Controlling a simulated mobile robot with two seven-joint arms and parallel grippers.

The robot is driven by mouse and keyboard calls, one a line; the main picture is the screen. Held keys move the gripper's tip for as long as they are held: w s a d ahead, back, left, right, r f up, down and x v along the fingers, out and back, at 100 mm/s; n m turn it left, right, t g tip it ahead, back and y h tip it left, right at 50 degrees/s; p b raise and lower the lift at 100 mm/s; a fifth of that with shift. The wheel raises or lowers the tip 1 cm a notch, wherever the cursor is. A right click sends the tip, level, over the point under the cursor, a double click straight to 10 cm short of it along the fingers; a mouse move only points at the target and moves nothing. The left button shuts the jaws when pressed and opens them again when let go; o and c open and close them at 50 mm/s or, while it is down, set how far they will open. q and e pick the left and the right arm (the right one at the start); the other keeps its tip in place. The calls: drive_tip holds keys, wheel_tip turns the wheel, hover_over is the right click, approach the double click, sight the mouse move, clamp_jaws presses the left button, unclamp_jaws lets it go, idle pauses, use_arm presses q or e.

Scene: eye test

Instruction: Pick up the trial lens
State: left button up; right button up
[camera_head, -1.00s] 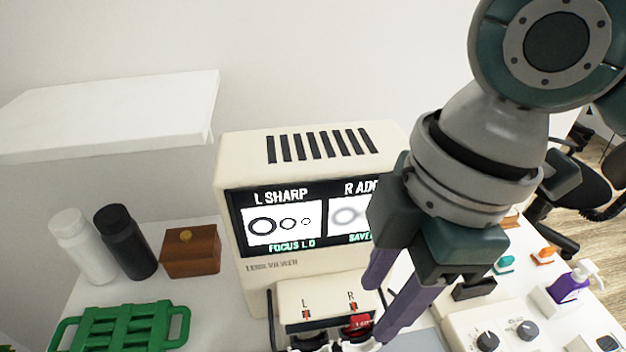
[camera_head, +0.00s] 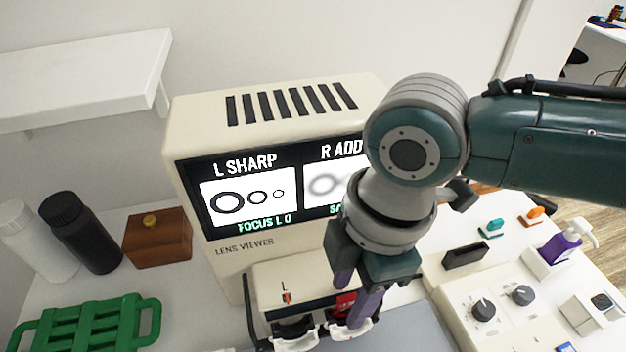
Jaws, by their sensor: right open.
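A small red piece (camera_head: 344,304), which looks like the trial lens or its tab, sits at the right-hand side of the lens viewer's front unit, partly hidden by my gripper. My right gripper (camera_head: 348,304) points down at it with its purple fingers apart, one on each side of it in the picture. I cannot tell whether they touch it. White holders (camera_head: 296,336) stand at the front unit's lower edge. My left gripper is not in view.
A green rack (camera_head: 85,325), white bottle (camera_head: 38,240), black bottle (camera_head: 82,232) and wooden box (camera_head: 158,238) stand at left. A console with knobs (camera_head: 483,309), a purple pump bottle (camera_head: 563,243) and small coloured pieces (camera_head: 491,228) are at right. A white shelf (camera_head: 85,75) hangs upper left.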

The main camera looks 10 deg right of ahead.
drive_tip(key=shift+c, duration=0.3)
clamp_jaws()
idle(0.3)
